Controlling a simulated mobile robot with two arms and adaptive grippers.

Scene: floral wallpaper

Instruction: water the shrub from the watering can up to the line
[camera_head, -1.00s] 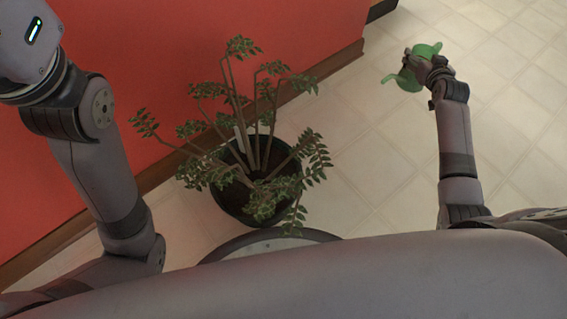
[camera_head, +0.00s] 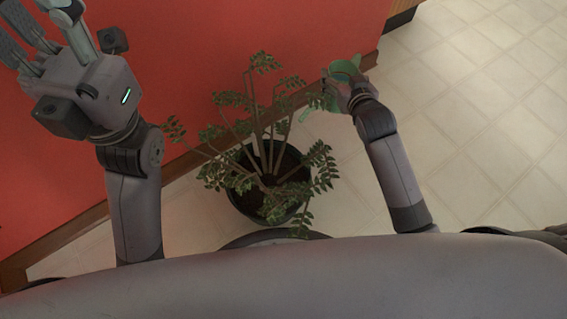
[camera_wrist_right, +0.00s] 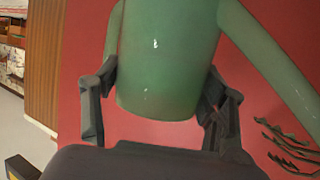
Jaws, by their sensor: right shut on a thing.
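The shrub (camera_head: 262,130) stands in a dark round pot (camera_head: 236,203) on the floor; leaves and stems hide much of the pot's inside. A pale upright strip (camera_head: 257,145) shows among the stems; I cannot make out a line on it. My right gripper (camera_head: 335,88) is shut on the green watering can (camera_head: 346,67), at the upper right of the shrub. In the right wrist view the can (camera_wrist_right: 168,60) sits between the two dark fingers (camera_wrist_right: 160,108), roughly upright. No water is visible. My left gripper (camera_head: 52,38) is raised at the upper left, open and empty, its fingertips partly cut off.
The red wall (camera_head: 190,60) with a brown baseboard (camera_head: 75,228) runs close behind the pot. Tiled floor (camera_head: 480,130) is clear on the right. Shrub leaves (camera_wrist_right: 290,145) show at the lower right of the right wrist view.

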